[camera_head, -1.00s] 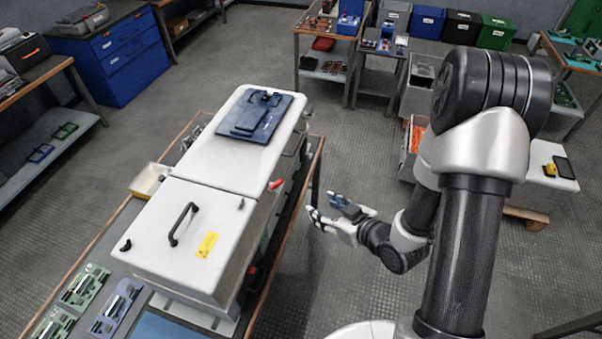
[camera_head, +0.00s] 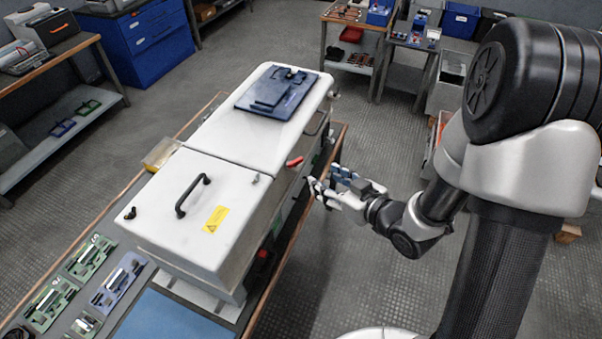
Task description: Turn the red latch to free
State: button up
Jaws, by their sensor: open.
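The red latch (camera_head: 294,161) sticks out from the right side of the white cabinet (camera_head: 222,160), near the seam between its two lid sections. It is small in view and its exact setting cannot be told. My gripper (camera_head: 318,188) is open and empty, just right of the latch and a little below it in the picture. A gap shows between the fingers and the latch. My arm reaches in from the right.
The cabinet stands on a workbench with a wooden edge (camera_head: 262,305). A black lid handle (camera_head: 192,196) and a blue plate (camera_head: 277,92) are on top. Green and blue trays (camera_head: 118,280) lie at the front left.

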aim_at(297, 162)
jog(key=b+x, duration=0.3)
jog(key=x, duration=0.9)
jog(key=shift+w+a, duration=0.2)
jog(key=shift+w, duration=0.05)
jog(key=c, duration=0.8)
